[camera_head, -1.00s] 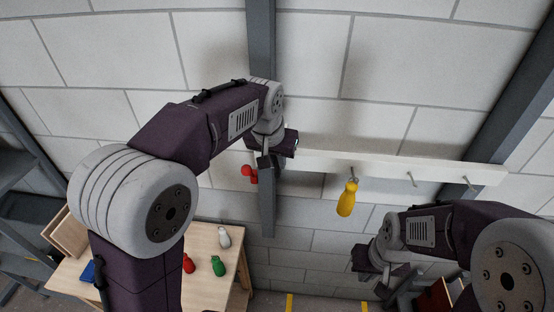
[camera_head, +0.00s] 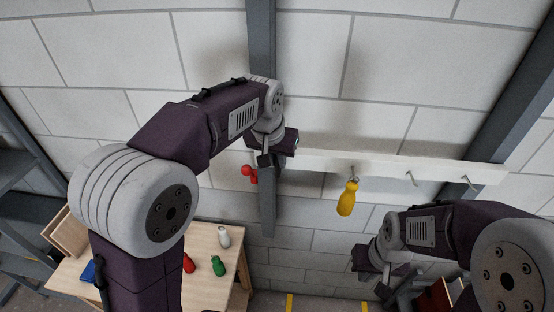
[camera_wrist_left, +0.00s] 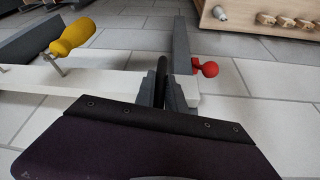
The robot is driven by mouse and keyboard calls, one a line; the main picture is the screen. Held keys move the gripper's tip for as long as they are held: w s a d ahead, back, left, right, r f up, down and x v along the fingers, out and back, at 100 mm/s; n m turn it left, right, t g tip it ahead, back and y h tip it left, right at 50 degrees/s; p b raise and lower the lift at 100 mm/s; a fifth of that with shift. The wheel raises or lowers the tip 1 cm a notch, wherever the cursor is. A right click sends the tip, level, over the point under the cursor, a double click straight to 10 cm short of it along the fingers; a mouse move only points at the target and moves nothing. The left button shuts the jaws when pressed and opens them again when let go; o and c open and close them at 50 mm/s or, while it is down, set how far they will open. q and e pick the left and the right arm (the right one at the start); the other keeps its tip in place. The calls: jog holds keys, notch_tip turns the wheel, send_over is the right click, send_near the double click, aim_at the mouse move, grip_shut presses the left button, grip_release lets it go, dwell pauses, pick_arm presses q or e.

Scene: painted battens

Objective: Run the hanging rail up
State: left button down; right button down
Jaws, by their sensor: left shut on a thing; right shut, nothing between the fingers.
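The white hanging rail (camera_head: 392,166) runs across the wall, with hooks along it and a yellow-handled tool (camera_head: 347,198) hanging from one hook. My left gripper (camera_head: 266,160) is at the rail's left end, in front of the grey upright (camera_head: 262,60). In the left wrist view the gripper (camera_wrist_left: 164,92) is shut at the end of the white rail (camera_wrist_left: 60,103); its fingertips are partly hidden. A red knob (camera_head: 250,173) sits beside the upright and also shows in the wrist view (camera_wrist_left: 207,68). My right gripper (camera_head: 366,270) is shut and empty, low and below the rail.
A wooden table (camera_head: 208,238) at lower left carries white (camera_head: 224,236), red (camera_head: 189,264) and green (camera_head: 217,266) handled pieces. A second grey upright (camera_head: 510,105) slants at the right. The wall between the uprights above the rail is bare.

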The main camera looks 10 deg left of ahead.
pick_arm(q)
notch_tip(320, 180, up, 14)
jog(key=shift+r, duration=0.1)
jog(key=c, duration=1.4)
grip_release()
jog(key=shift+w, duration=0.25)
jog(key=s+a+r, duration=0.2)
jog(key=s, duration=1.1)
jog(key=shift+a+r, duration=0.2)
jog(key=shift+a, duration=0.05)
